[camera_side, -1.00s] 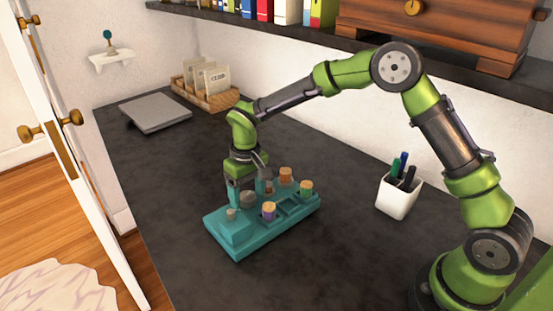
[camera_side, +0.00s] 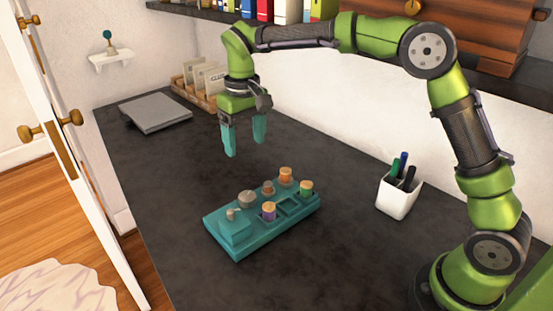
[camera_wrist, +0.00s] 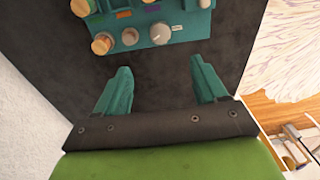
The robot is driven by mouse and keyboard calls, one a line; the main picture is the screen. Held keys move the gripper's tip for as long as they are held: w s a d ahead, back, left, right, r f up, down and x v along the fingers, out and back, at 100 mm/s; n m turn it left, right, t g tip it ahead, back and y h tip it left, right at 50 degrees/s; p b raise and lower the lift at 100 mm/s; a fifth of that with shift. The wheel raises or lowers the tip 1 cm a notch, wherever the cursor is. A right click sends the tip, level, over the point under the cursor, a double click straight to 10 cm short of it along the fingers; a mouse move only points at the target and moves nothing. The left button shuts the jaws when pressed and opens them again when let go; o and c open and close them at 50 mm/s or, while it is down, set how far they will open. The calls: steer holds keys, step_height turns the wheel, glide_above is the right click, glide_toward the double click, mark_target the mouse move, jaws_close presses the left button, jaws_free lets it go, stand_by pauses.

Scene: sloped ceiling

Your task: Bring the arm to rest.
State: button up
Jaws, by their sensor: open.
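My gripper (camera_side: 244,149) hangs above the dark tabletop, pointing down, with its two teal fingers apart and nothing between them. It is up and behind a teal tray-like block (camera_side: 240,250), clear of it. The wrist view also shows my gripper (camera_wrist: 163,85) open over bare tabletop, with the teal block (camera_wrist: 190,28) beyond the fingertips. The block carries a grey knob (camera_side: 247,198), a purple piece with a tan top (camera_side: 269,211), a green one (camera_side: 306,189) and orange ones (camera_side: 285,175). One square compartment looks empty.
A white cup with pens (camera_side: 398,196) stands to the right on the table. A grey flat slab (camera_side: 155,112) and a wooden card holder (camera_side: 200,90) are at the back left. A dark shelf with books (camera_side: 280,12) and a wooden cabinet overhangs the back. The table's front is clear.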

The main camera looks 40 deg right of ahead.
steer(key=shift+r, duration=0.65)
steer(key=s+d+r+m+t+y, duration=0.1)
steer(key=s+d+m+t, duration=0.1)
steer(key=s, duration=1)
steer(key=s+d+r+m+t, duration=0.1)
steer(key=s+d+t, duration=0.4)
steer(key=s, duration=0.7)
steer(key=shift+s+d+r+m+y, duration=0.3)
steer(key=shift+d+r+m+y, duration=0.1)
steer(key=shift+d, duration=0.3)
